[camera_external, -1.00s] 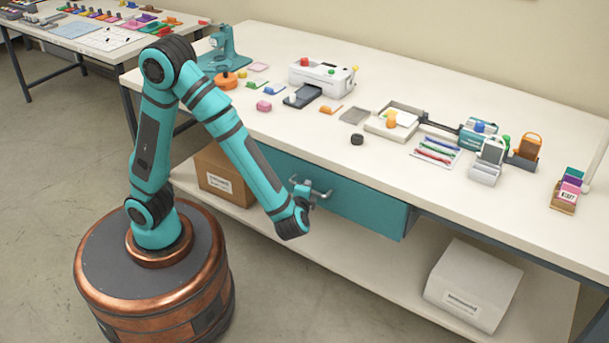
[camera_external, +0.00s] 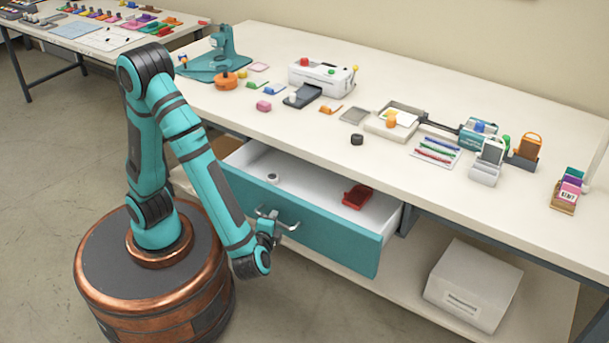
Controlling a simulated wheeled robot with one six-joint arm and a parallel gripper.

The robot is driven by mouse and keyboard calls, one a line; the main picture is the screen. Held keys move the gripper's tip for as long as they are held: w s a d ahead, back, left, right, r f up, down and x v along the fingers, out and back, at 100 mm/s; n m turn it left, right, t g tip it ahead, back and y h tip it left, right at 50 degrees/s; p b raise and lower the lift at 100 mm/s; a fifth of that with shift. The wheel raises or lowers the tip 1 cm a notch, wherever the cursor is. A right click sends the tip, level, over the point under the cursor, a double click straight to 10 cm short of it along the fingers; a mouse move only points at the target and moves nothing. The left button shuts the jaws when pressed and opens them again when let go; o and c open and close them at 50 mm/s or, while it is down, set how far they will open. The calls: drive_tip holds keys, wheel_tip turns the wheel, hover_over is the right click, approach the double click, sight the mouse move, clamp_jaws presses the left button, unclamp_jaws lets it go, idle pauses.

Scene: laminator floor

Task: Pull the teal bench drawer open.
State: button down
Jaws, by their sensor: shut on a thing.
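The teal bench drawer (camera_external: 330,237) stands pulled out from under the white bench, with its white inside showing. A red object (camera_external: 357,196) and a small white and grey roll (camera_external: 272,178) lie in it. My gripper (camera_external: 270,226) is at the drawer front, shut on the metal bar handle (camera_external: 289,225). Part of the handle is hidden behind my gripper, and my arm covers the left part of the drawer front.
The white bench top (camera_external: 500,230) above carries a laminator (camera_external: 322,78), a black roll (camera_external: 357,139), trays and pens. A white box (camera_external: 473,285) stands on the lower shelf at right. The floor before the drawer is clear apart from my base.

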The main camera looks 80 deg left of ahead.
drive_tip(key=s+d, duration=0.4)
drive_tip(key=shift+s+d, duration=0.3)
drive_tip(key=shift+s, duration=0.05)
drive_tip(key=c, duration=1.7)
unclamp_jaws()
drive_tip(key=shift+c, duration=0.2)
drive_tip(key=v, duration=1.7)
drive_tip(key=shift+d, duration=0.25)
